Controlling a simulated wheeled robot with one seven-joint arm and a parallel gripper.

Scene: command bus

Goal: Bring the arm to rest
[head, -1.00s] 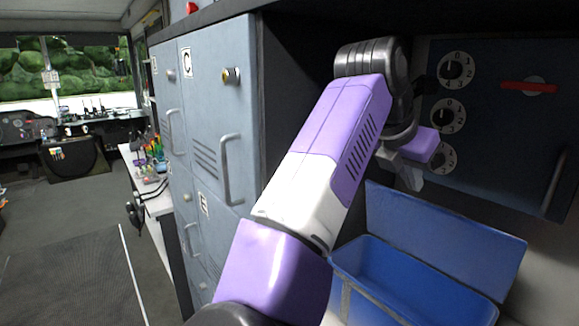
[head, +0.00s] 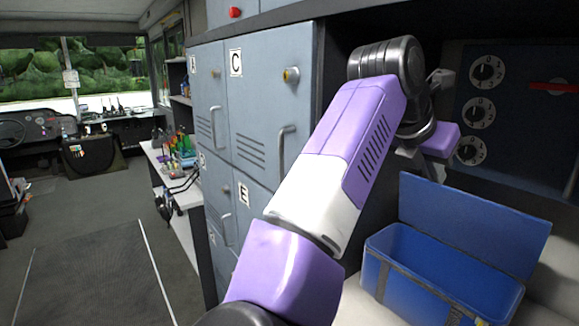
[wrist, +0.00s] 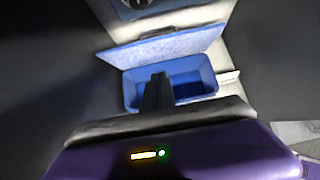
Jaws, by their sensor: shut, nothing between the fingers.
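My arm, in purple and white, reaches up and to the right across the head view. My gripper (wrist: 157,88) shows as a dark shape in the wrist view, with its fingers together and nothing between them. In the head view the gripper end is partly hidden behind the wrist, in front of the dark blue dial panel (head: 520,130). An open blue box (wrist: 207,76) lies beyond the fingers in the wrist view. The box also stands below and right of the wrist in the head view (head: 412,282), its lid raised at the back. The fingers look apart from it.
Grey lockers (head: 262,100) with handles and letter labels stand close to the left of my arm. A desk (head: 165,165) with small items is farther left. The floor (head: 85,275) at the left looks clear. A pale surface lies under the box.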

